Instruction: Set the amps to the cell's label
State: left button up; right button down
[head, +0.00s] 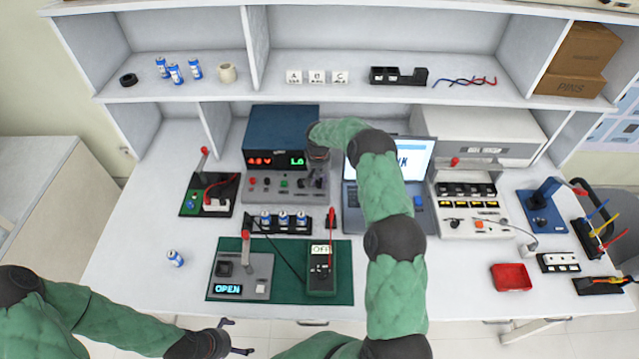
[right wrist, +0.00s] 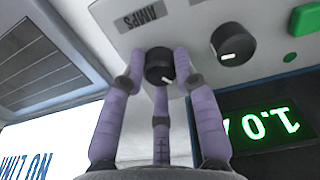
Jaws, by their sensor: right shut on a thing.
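The blue power supply (head: 285,128) stands at the back of the bench with a red and a green readout. In the right wrist view, seen upside down, my right gripper (right wrist: 160,72) is shut around the black amps knob (right wrist: 160,67), beside the AMPS label (right wrist: 141,18). The green readout (right wrist: 261,127) seems to begin with 1.0; its last digits are unclear. My right gripper (head: 318,178) hides part of the panel in the head view. A blue-white cell (head: 175,259) lies on the bench, its label unreadable. My left gripper (head: 240,337) is open and empty at the front edge.
A holder with several cells (head: 283,223) stands before the supply. A green mat (head: 340,281) carries a switch box (head: 240,273) reading OPEN and a multimeter (head: 321,271). A second black-and-white knob (right wrist: 233,43) sits next to the gripped one. The laptop (head: 350,205) is right of the supply.

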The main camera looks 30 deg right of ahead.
aim_at(319, 181)
jog(key=shift+w+m, duration=0.15)
jog(key=shift+m, duration=0.45)
jog(key=shift+r+b, duration=0.1)
jog(key=shift+b, duration=0.2)
jog(key=c, duration=0.9)
grip_release()
jog(key=shift+c, duration=0.2)
notch_tip(319, 181, up, 12)
